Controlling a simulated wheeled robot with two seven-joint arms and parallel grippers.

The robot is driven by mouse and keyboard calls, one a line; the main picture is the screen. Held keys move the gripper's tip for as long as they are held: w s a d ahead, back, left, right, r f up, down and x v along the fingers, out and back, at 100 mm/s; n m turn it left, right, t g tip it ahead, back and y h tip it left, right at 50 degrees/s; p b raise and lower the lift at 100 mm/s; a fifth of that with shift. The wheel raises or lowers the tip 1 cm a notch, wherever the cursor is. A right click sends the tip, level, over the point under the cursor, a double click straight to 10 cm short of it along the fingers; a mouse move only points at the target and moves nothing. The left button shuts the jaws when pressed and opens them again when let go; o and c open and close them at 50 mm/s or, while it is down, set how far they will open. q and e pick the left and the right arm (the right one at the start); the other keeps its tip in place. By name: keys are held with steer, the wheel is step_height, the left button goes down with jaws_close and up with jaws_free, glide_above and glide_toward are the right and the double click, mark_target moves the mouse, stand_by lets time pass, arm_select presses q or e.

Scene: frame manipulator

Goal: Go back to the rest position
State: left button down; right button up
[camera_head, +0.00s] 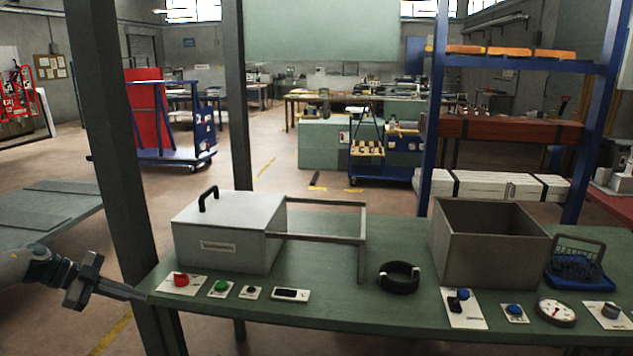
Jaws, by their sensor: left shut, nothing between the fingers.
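My left gripper (135,295) comes in from the left edge in the head view. It is shut and empty, its fingertips just off the front left corner of the green bench (340,318), close to a red button (180,281) on a white plate. My right gripper is not in this view.
On the bench stand a white lidded box with a black handle (222,228) and a metal frame (322,239), a black ring (399,277), an open brown box (484,252), a blue basket (577,270) and a gauge (556,311). A dark post (112,150) rises behind my gripper.

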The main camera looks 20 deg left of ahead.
arm_select(q)
step_height(320, 180, down, 27)
steer(key=s+n+t+y, duration=0.2)
steer(key=n+t+y, duration=0.2)
steer(key=n, duration=0.1)
steer(key=s+d+f+n+g+y, duration=0.1)
steer(key=s+d+f, duration=0.1)
steer(key=s+f, duration=0.35)
steer(key=s+d+f+n+y, duration=0.1)
steer(key=s+d+f+n, duration=0.1)
steer(key=f, duration=0.6)
steer(key=s+d+f+n+g+y, duration=0.1)
steer(key=s+d+f+y, duration=0.15)
steer(key=f, duration=0.35)
steer(key=s+d+f+n+g, duration=0.1)
steer(key=s+d+f+g, duration=0.1)
steer(key=s+d+f, duration=0.65)
steer(key=s+d+f+g, duration=0.2)
steer(key=s+d+f, duration=0.3)
steer(key=s+d, duration=0.3)
steer(key=s+d+f+n+g+h, duration=0.1)
steer(key=s+d+f+g, duration=0.1)
steer(key=s+d+f, duration=0.3)
steer(key=s+d+f+g, duration=0.2)
steer(key=s+d+f, duration=0.3)
steer(key=s+d, duration=0.7)
steer(key=d, duration=0.3)
steer(key=shift+s+f+n+g, duration=0.15)
steer(key=shift+s+n+g, duration=0.15)
steer(key=shift+s+g, duration=0.1)
